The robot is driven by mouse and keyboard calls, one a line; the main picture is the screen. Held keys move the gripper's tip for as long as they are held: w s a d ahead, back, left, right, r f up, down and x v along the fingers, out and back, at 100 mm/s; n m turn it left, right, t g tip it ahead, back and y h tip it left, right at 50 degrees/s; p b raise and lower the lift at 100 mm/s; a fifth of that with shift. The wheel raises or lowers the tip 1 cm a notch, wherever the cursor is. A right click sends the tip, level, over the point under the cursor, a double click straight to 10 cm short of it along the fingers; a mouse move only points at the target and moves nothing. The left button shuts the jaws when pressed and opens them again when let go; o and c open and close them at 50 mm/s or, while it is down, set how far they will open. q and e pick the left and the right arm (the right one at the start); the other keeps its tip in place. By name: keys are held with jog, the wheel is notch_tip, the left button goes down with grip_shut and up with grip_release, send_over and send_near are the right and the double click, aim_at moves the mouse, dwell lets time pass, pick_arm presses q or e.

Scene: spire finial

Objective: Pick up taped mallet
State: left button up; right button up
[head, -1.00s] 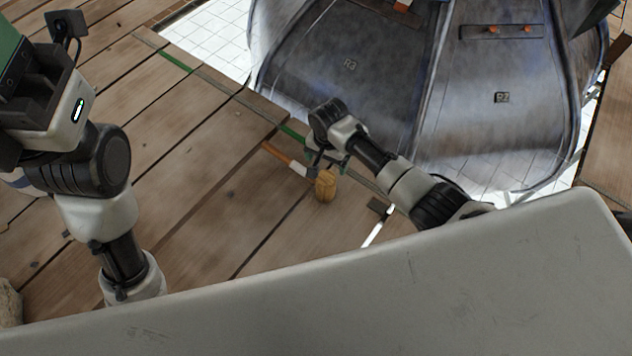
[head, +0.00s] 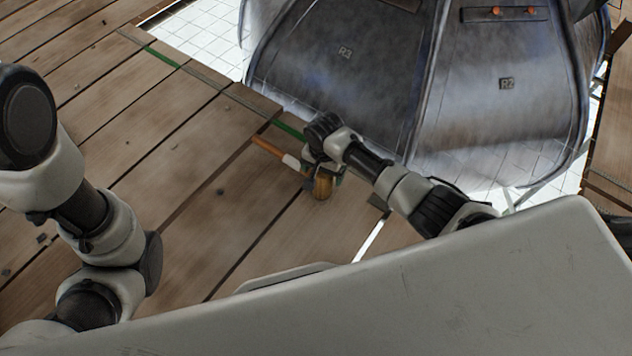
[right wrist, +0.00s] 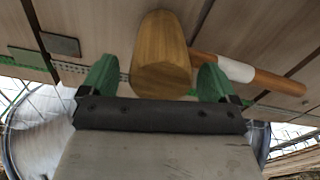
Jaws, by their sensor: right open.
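The taped mallet lies on the wooden planks, with a wooden head (head: 323,187) and an orange-brown handle (head: 268,148) with a white tape band. In the right wrist view, its head (right wrist: 162,58) sits between the two green fingers, with the handle running off behind the right finger. My right gripper (right wrist: 160,80) is open around or just above the head; I cannot tell whether the fingers touch it. In the head view my right gripper (head: 322,170) is partly hidden by its wrist. My left arm is at the left; its gripper is out of the picture.
The plank deck (head: 130,110) is mostly clear. A large grey metal shell with panels marked R3 (head: 345,53) and R2 (head: 506,84) stands beyond the deck edge. A gap in the deck (head: 370,238) shows white below, right of the mallet.

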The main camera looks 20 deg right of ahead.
jog(key=shift+f, duration=0.4)
jog(key=c, duration=1.1)
jog(key=shift+r, duration=0.1)
jog(key=shift+r, duration=0.1)
